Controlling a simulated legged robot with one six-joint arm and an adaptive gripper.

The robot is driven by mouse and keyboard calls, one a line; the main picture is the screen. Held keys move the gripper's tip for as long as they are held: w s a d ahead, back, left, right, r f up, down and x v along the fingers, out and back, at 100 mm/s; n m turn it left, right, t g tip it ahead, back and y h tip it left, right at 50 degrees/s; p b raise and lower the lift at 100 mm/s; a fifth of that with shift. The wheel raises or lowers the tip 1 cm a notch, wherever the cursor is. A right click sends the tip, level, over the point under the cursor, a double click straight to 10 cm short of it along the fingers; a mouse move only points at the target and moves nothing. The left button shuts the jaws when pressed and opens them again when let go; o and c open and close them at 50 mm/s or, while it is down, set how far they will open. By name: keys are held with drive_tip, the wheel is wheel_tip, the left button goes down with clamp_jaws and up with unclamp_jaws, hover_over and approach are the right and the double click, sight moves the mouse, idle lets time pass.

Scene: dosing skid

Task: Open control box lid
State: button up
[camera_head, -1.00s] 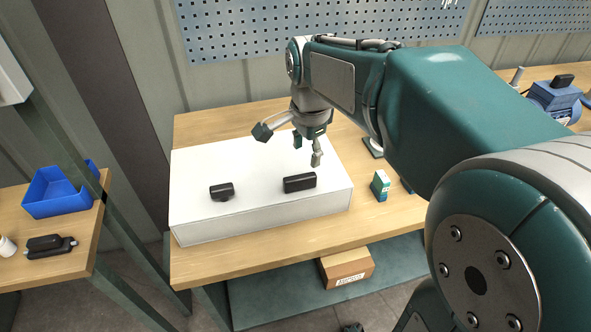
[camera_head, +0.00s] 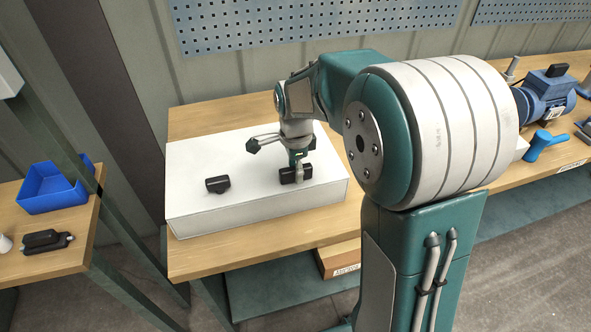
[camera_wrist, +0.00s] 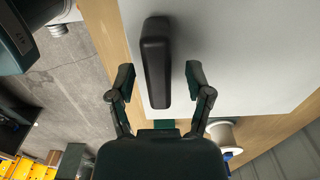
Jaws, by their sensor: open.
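The control box (camera_head: 240,213) is a low white box lying on the wooden bench. Its flat top, the lid, looks closed. Two black handles stand on the top, a left one (camera_head: 217,184) and a right one (camera_head: 295,174). My gripper (camera_head: 297,173) is low over the right handle. In the wrist view the right handle (camera_wrist: 155,60) reaches between the two fingers of my open gripper (camera_wrist: 160,78), nearer the left finger. A gap shows on the right side. I cannot tell whether a finger touches the handle.
A blue bin (camera_head: 55,187) and a black device (camera_head: 46,241) sit on the left side table. A blue motor (camera_head: 548,95) stands at the bench's right. A cardboard box (camera_head: 338,260) lies on the shelf below. A perforated panel (camera_head: 300,25) is behind.

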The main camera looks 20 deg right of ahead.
drive_tip(key=shift+f, duration=0.45)
clamp_jaws()
drive_tip(key=shift+r, duration=0.15)
